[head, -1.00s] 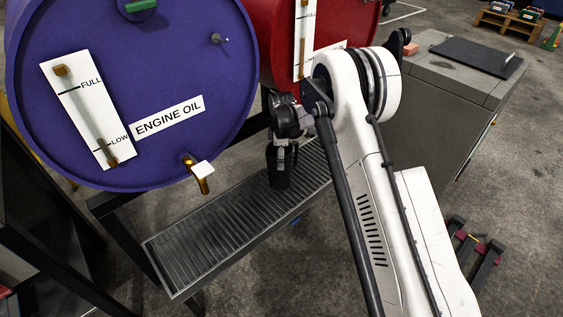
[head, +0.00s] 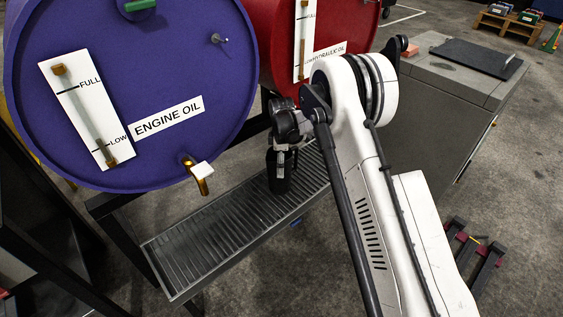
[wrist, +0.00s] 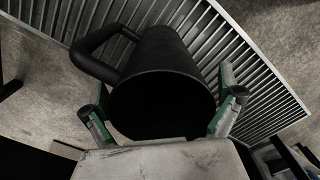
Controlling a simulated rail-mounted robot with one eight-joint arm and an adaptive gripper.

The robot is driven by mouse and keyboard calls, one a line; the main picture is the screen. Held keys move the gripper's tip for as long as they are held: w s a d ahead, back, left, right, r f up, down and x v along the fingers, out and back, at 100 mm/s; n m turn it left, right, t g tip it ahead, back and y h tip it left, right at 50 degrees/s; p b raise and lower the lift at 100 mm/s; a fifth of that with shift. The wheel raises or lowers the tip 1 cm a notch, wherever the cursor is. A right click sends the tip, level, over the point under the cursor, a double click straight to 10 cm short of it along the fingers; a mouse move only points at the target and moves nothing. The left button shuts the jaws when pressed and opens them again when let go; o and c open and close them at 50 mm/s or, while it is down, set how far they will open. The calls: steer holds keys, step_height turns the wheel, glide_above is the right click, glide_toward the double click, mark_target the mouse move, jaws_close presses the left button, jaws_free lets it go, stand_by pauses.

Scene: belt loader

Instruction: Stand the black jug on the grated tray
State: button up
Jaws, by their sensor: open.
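The black jug (head: 279,178) is upright at the grated tray (head: 205,251), over its right half in the head view. Its base appears to rest on the slats, though the contact is hard to see. In the wrist view the jug (wrist: 165,62) shows its dark open mouth toward me, with its handle at upper left and the tray (wrist: 262,100) behind it. My gripper (head: 283,155) is at the jug's upper part. In the wrist view the fingers of my gripper (wrist: 163,98) are open, one on each side of the jug's rim.
A blue engine oil drum (head: 120,90) with a tap (head: 201,174) hangs over the tray's left part. A red hydraulic oil drum (head: 285,45) is behind my arm. A grey cabinet (head: 435,110) stands at the right. The tray's left half is clear.

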steer(key=s+d+r+m+t+p, duration=0.1)
steer(key=s+d+r+m+p, duration=0.15)
steer(key=r, duration=1.05)
steer(key=s+d+r+m+p, duration=0.1)
steer(key=s+d+r, duration=0.25)
steer(key=r, duration=0.95)
steer(key=s+d+r+m+t, duration=0.2)
steer(key=s+d+r+m, duration=0.4)
steer(key=s+r, duration=0.5)
steer(key=s+d+m+t, duration=0.2)
steer(key=s+d+m, duration=0.2)
steer(key=s, duration=0.9)
steer(key=s+d+r+m+t, duration=0.1)
steer(key=s+d+m, duration=0.3)
steer(key=s, duration=0.9)
steer(key=shift+d+t, duration=0.6)
steer(key=shift+d, duration=0.35)
steer(key=shift+r, duration=0.15)
step_height(320, 180, up, 10)
steer(key=p, duration=0.9)
steer(key=shift+f+p, duration=0.25)
steer(key=shift+p, duration=0.15)
